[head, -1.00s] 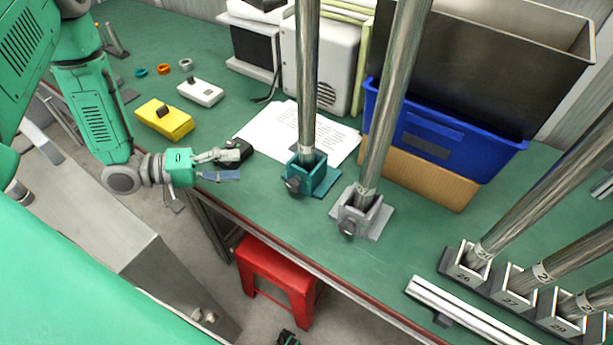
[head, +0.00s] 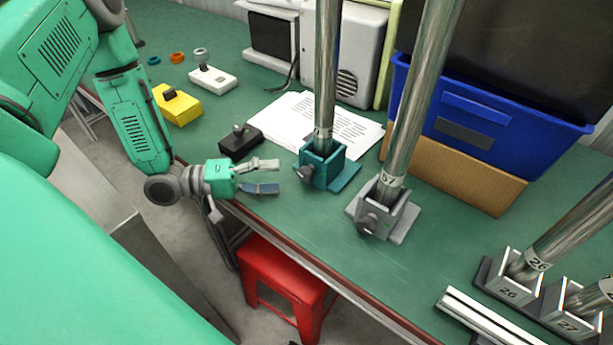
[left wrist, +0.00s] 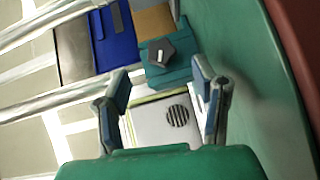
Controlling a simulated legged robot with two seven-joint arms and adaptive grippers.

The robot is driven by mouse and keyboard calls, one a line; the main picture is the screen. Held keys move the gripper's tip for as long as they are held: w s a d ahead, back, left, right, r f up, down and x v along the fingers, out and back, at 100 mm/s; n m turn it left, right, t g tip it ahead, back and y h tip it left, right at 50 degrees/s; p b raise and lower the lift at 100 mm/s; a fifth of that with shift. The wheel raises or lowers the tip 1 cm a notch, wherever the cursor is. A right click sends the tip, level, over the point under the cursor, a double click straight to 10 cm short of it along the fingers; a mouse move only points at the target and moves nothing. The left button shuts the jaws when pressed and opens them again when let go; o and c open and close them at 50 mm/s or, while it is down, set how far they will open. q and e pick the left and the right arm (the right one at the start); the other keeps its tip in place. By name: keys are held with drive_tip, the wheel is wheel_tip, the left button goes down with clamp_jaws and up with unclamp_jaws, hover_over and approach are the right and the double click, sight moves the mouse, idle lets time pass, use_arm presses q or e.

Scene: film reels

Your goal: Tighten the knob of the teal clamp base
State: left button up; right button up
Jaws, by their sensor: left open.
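The teal clamp base (head: 322,166) stands on the green bench with a metal pole upright in it. Its dark grey knob (head: 304,173) faces the front left, towards my left gripper. My left gripper (head: 279,176) is open and empty, just left of the knob and apart from it. In the left wrist view the knob (left wrist: 159,53) and teal base (left wrist: 168,74) lie ahead, beyond and between the two fingers (left wrist: 162,95). My right gripper is not in view.
A grey clamp base (head: 397,218) with another pole stands close on the right. A black box with a knob (head: 241,140) and papers (head: 291,120) lie behind my gripper. A blue bin (head: 480,125) stands at the back. A red stool (head: 285,285) is below the bench edge.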

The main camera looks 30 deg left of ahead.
sight(299, 175)
use_arm(q)
drive_tip(key=x, duration=0.6)
drive_tip(key=shift+w+d+f+b, duration=0.1)
drive_tip(key=shift+w+f+b, duration=0.15)
drive_tip(key=shift+w+b, duration=0.15)
drive_tip(key=shift+w+d, duration=0.15)
drive_tip(key=shift+d, duration=0.1)
drive_tip(key=shift+d, duration=0.1)
drive_tip(key=c, duration=1.2)
